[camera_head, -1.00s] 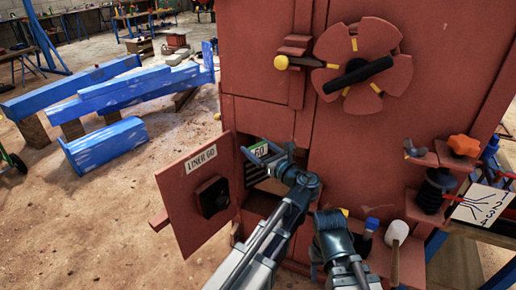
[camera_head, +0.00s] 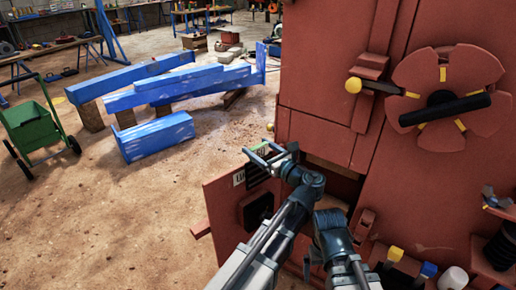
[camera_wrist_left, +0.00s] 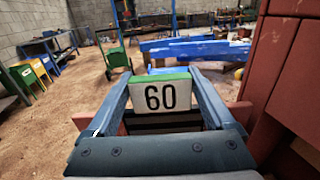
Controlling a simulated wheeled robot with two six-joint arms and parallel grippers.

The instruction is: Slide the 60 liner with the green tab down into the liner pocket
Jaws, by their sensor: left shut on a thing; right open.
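My left gripper (camera_head: 268,155) is shut on the 60 liner, whose green tab (camera_head: 261,146) shows between the fingers in the head view. In the left wrist view, the liner's white face (camera_wrist_left: 160,97) with a black 60 sits between both fingers under a green top edge, with dark slats below it. The liner is out in front of the crusher, in the air by the open door (camera_head: 226,204). The liner pocket opening (camera_head: 335,180) is to the gripper's right, partly hidden by my arm. No right gripper fingers show.
The red crusher (camera_head: 325,115) fills the right side, with a flywheel (camera_head: 448,98) and a yellow-ended handle. Small tools stand on its lower right ledge. Blue beams (camera_head: 180,90) and a green cart (camera_head: 35,128) are on the left; open floor lies between.

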